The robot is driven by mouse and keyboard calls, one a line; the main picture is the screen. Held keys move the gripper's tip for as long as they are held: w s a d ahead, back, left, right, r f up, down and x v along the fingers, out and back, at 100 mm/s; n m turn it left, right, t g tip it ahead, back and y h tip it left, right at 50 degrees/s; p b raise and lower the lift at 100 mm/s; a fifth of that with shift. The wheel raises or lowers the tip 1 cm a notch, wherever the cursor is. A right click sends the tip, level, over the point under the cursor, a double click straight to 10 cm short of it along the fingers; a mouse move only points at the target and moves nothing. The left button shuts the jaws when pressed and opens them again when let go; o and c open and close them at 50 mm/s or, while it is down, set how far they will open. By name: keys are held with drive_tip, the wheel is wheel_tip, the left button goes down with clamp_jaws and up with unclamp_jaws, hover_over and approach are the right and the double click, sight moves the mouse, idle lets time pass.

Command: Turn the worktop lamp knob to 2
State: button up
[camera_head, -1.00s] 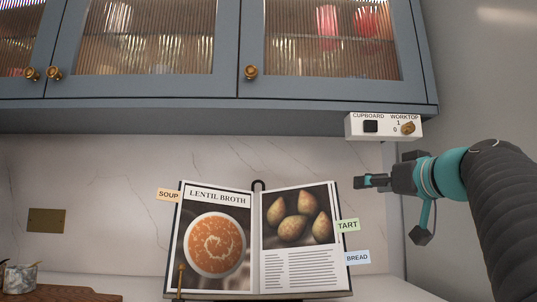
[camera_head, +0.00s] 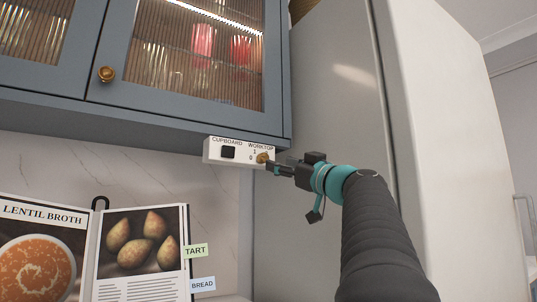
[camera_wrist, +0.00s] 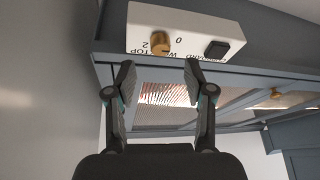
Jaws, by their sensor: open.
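The brass worktop lamp knob (camera_head: 263,158) sits on the right part of the white switch box (camera_head: 213,151) under the wall cupboard. In the wrist view the knob (camera_wrist: 160,42) shows upside down, with a 2 and a 0 on either side of it. I cannot tell clearly which number it points to. My gripper (camera_head: 279,169) is just right of and slightly below the knob in the head view. In the wrist view its two fingers (camera_wrist: 159,78) are spread, with the knob beyond the gap between them. Nothing is between the fingers.
A black cupboard switch (camera_head: 228,152) is on the same box, left of the knob. The glazed cupboard (camera_head: 195,105) hangs above. A tall grey panel (camera_head: 335,90) stands behind my arm. An open recipe book (camera_head: 140,285) is at lower left.

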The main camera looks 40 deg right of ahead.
sight(263, 158)
drive_tip(key=p+x, duration=0.2)
drive_tip(key=x, duration=0.3)
drive_tip(key=shift+w+r, duration=0.15)
drive_tip(key=shift+w, duration=0.2)
clamp_jaws()
